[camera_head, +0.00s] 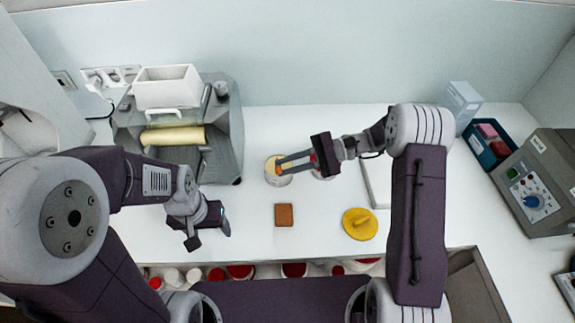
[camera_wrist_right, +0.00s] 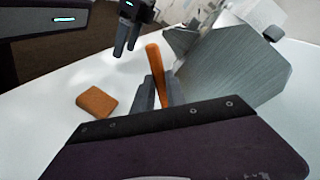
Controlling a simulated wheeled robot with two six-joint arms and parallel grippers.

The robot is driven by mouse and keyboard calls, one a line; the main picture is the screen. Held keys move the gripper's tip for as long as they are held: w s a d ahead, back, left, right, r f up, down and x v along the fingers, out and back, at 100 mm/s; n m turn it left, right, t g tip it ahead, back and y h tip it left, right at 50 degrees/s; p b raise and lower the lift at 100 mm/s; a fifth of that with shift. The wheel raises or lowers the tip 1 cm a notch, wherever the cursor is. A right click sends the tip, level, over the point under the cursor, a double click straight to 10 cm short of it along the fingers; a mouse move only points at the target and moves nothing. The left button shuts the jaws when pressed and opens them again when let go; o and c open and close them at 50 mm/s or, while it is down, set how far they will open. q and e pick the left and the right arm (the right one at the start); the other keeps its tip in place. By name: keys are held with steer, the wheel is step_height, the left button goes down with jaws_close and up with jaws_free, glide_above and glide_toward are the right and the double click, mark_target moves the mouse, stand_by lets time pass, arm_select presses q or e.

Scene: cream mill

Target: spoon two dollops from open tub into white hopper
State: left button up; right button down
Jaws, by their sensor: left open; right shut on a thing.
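The open tub (camera_head: 278,181) is a small round white pot with pale yellow content, near the middle of the counter in the head view. My right gripper (camera_head: 281,164) reaches over it from the right. It is shut on an orange-brown spoon handle (camera_wrist_right: 155,68), seen rising between the fingers in the right wrist view. The spoon's bowl is hidden. The white hopper (camera_head: 167,94) sits on top of the grey mill (camera_head: 228,130) at the back left. My left gripper (camera_head: 210,240) is open and empty in front of the mill; it also shows in the wrist view (camera_wrist_right: 126,48).
A yellow roller (camera_head: 173,136) lies across the mill. A brown block (camera_head: 284,214) and a yellow lid (camera_head: 360,224) lie on the counter (camera_head: 320,230). Another pot with red is partly behind my right gripper. A blue tray (camera_head: 487,150) and grey device (camera_head: 540,185) stand at the right.

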arm_select(q)
steer(key=shift+r+p, duration=1.45)
steer(key=shift+r, duration=0.25)
arm_select(e)
step_height(320, 180, up, 4)
arm_select(q)
steer(key=shift+f, duration=0.1)
